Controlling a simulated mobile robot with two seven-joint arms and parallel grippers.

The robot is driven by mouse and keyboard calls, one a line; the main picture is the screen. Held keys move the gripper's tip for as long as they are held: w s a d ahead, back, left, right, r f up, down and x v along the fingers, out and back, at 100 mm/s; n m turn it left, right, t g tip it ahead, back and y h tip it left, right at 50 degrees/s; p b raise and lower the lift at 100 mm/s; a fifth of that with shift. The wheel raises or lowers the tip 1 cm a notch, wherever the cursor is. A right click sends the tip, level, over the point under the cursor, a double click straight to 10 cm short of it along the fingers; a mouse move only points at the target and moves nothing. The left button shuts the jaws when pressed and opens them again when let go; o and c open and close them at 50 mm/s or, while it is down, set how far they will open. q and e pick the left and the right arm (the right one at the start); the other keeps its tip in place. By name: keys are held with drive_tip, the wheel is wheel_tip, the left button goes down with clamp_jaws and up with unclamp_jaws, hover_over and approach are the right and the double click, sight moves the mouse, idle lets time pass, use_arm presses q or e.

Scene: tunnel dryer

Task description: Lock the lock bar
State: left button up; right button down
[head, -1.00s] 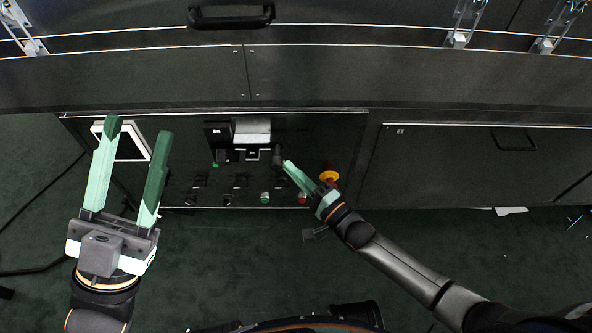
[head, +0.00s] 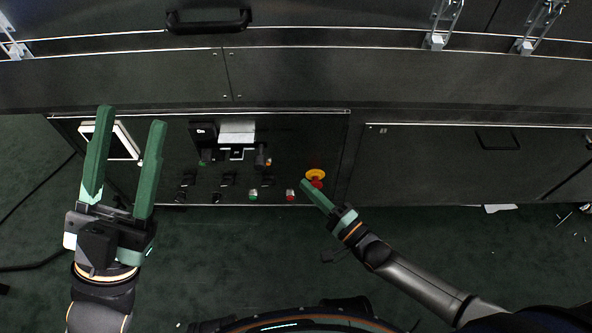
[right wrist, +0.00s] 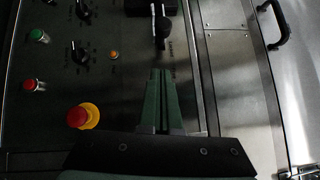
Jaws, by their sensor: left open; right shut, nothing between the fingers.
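No part is plainly marked as the lock bar, so I cannot tell which one it is. A black lever handle (head: 262,158) sticks out of the dark control panel; it also shows upright in the right wrist view (right wrist: 160,27). Silver toggle latches (head: 439,30) hang on the upper body at the top right, cut off by the picture edge. My right gripper (head: 304,184) is shut and empty, just below the emergency stop and apart from the lever. Its closed fingers also show in the right wrist view (right wrist: 160,74). My left gripper (head: 131,116) is open and empty before the panel's left end.
A red emergency stop on a yellow ring (head: 315,176) sits close to my right fingertips. Green (head: 253,194) and red (head: 290,195) buttons line the panel's lower edge. A white-framed screen (head: 122,143) is partly behind my left fingers. A black handle (head: 208,21) juts out above.

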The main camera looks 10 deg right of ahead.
drive_tip(key=v, duration=0.4)
drive_tip(key=shift+s+d+p, duration=0.1)
drive_tip(key=shift+p, duration=0.2)
idle(0.3)
